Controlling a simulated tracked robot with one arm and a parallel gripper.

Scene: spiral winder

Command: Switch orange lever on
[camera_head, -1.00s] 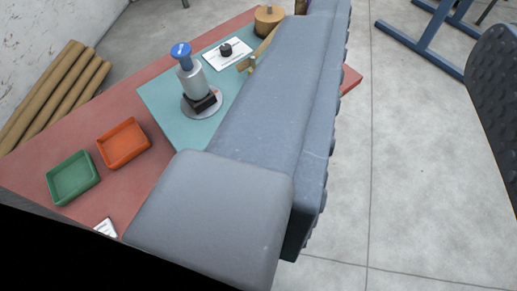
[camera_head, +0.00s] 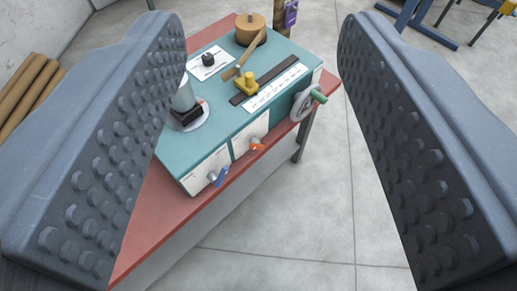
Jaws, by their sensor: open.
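The orange lever (camera_head: 257,147) is on a white plate on the front face of the teal spiral winder (camera_head: 215,135). It is small, and I cannot tell its switch position. A blue lever (camera_head: 218,177) is on another white plate to its left. My gripper (camera_head: 258,45) is open, with one large studded grey finger at each side of the picture. The winder shows between the fingers, farther away. Nothing is between the fingertips, and neither finger appears to touch the lever.
A grey handwheel with a green handle (camera_head: 318,96) sticks out right of the orange lever. On top are a yellow slider (camera_head: 246,83), a black knob (camera_head: 208,59) and a wooden spool (camera_head: 250,28). The red table (camera_head: 190,209) extends in front.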

